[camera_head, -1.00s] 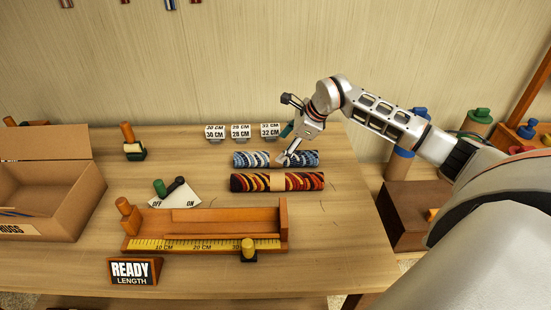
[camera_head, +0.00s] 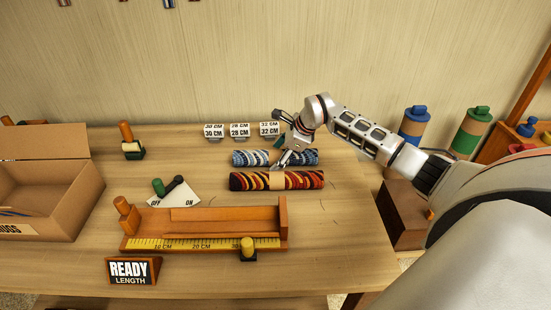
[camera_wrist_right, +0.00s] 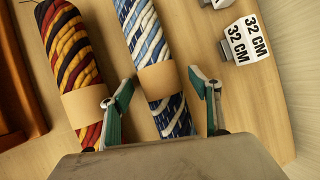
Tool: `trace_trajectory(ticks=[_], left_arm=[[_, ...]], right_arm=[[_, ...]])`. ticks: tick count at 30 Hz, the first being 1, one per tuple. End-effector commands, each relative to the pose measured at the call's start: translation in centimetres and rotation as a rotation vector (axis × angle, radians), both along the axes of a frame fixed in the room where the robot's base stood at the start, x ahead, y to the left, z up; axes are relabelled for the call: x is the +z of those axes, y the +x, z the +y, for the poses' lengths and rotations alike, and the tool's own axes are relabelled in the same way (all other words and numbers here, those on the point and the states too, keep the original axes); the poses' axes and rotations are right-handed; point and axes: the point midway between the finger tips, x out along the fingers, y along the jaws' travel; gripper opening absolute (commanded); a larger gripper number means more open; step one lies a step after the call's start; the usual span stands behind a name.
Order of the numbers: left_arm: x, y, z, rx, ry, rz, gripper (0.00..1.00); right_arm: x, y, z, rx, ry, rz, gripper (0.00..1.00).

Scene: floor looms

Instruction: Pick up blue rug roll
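The blue rug roll (camera_head: 247,158), striped blue and white with a tan paper band, lies on the table behind a red, yellow and dark rug roll (camera_head: 245,181). In the right wrist view the blue rug roll (camera_wrist_right: 145,35) runs between the two green-tipped fingers of my right gripper (camera_wrist_right: 160,92). The fingers are open, one on each side, with a gap to the roll; the left finger is beside the red roll's band. In the head view my right gripper (camera_head: 281,158) points down at the blue roll and hides part of it. My left gripper is out of view.
The red roll lies close in front of the blue one. White length signs (camera_head: 269,129) stand behind. A cardboard box (camera_head: 75,205) stands at the left.

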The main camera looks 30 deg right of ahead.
Motion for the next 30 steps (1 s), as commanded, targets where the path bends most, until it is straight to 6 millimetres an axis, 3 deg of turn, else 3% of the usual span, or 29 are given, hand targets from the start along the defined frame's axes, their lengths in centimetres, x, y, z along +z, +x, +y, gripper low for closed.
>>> trace_trajectory(ticks=[1, 6, 20, 25, 30], left_arm=[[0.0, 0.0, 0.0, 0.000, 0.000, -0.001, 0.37], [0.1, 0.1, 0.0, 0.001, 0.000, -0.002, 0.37], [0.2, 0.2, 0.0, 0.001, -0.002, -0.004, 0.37], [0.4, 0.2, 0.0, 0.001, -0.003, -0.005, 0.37], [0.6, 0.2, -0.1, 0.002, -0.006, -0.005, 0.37]], right_arm=[[0.0, 0.0, 0.0, 0.000, 0.000, 0.000, 0.52], [0.0, 0.0, 0.0, 0.000, 0.000, 0.000, 0.11], [1.1, 0.1, -0.1, 0.000, 0.000, -0.004, 0.11], [3.5, 0.1, -0.1, 0.001, -0.002, -0.006, 0.11], [7.8, 0.2, -0.1, 0.000, -0.002, -0.009, 0.11]])
